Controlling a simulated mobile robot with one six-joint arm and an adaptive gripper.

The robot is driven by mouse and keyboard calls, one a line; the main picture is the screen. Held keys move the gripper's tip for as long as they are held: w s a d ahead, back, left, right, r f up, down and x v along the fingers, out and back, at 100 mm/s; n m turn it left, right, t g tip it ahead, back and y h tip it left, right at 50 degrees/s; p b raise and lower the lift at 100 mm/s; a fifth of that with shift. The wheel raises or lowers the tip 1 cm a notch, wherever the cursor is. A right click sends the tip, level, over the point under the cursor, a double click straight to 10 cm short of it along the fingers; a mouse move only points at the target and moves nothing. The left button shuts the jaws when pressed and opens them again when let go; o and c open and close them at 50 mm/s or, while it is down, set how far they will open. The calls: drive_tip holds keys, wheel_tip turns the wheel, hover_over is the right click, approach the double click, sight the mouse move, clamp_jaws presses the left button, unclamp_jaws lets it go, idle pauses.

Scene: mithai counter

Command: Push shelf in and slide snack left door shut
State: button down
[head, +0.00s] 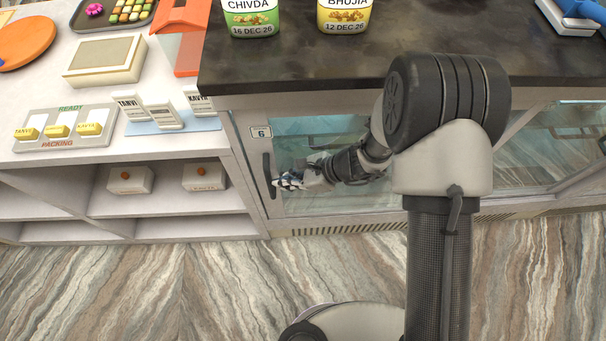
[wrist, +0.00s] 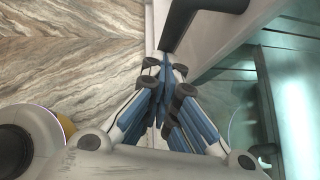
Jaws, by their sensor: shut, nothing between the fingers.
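The left door of the snack case has a pale frame (head: 250,150) and glass (head: 305,190) under the dark counter. Its dark upright handle (head: 269,175) is near the door's left edge; the handle also shows at the top of the wrist view (wrist: 196,8). My gripper (head: 279,181) is shut and empty, with its fingertips just right of the handle in the head view. In the wrist view the closed fingertips (wrist: 165,68) are close to the handle's end; I cannot tell whether they touch. A teal shelf (head: 320,126) shows behind the glass, partly hidden by my arm.
A white packing counter (head: 170,150) with open shelves stands left of the case. Chivda (head: 252,18) and bhujia (head: 344,16) packs stand on the dark countertop (head: 300,70). A second glass panel (head: 545,145) is at right.

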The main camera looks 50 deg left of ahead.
drive_tip(key=shift+s+a, duration=0.2)
drive_tip(key=shift+s, duration=0.05)
idle(0.3)
drive_tip(key=w+d+f+p+v, duration=0.1)
drive_tip(key=f+p+v, duration=0.1)
drive_tip(key=v, duration=1.1)
drive_tip(key=shift+w+d+p, duration=0.25)
drive_tip(key=shift+p, duration=0.3)
